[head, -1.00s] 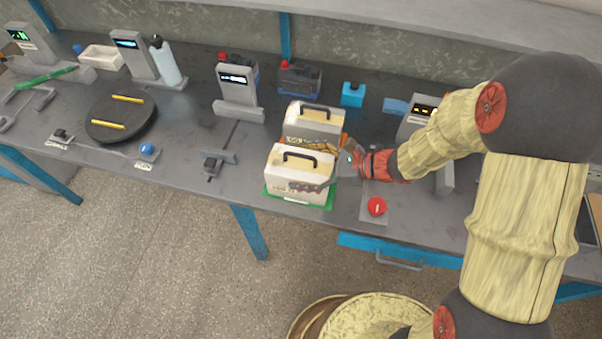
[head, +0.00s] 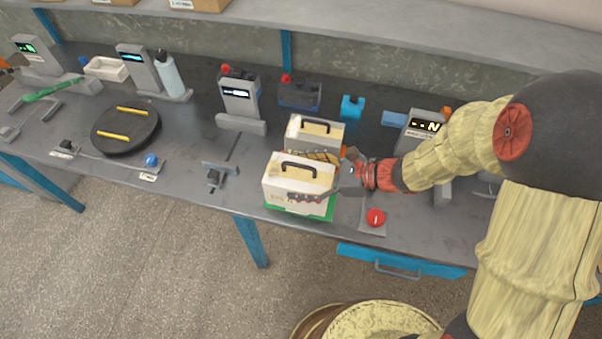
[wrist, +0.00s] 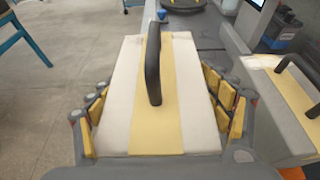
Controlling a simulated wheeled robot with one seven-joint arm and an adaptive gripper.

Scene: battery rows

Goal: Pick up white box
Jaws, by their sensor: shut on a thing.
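A white box (head: 298,190) with a cream stripe and a dark handle is at the bench's front edge, above a green mat (head: 290,213). My gripper (head: 320,176) is shut on this box, with one finger along its front side and the other along its back side. In the wrist view the box (wrist: 117,90) fills the middle between my yellow-padded fingers. A second white box (head: 314,132) with a dark handle stands just behind it. The held box looks slightly raised off the mat.
A red button (head: 376,217) is on the bench right of the held box. A round black turntable (head: 125,128) is at left. Open floor lies in front.

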